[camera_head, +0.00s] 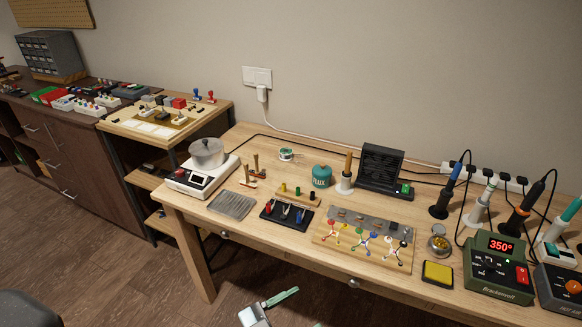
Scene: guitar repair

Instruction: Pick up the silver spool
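A small spool (286,154) with a silvery-white rim and a green middle stands near the back of the wooden workbench (240,147), left of the teal flux tin. It is small in the picture and nothing holds it. My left gripper (308,307) is at the bottom edge, in front of the bench and far from the spool. One greenish finger shows whole and the tip of the other just shows, well apart, with nothing between them. My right gripper is not in view.
The flux tin (321,176), a brush holder (345,183) and a dark fume fan (381,169) stand right of the spool. A scale with a pot (206,153) is to its left. Tool racks (288,212) lie in front. A cable runs behind the spool.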

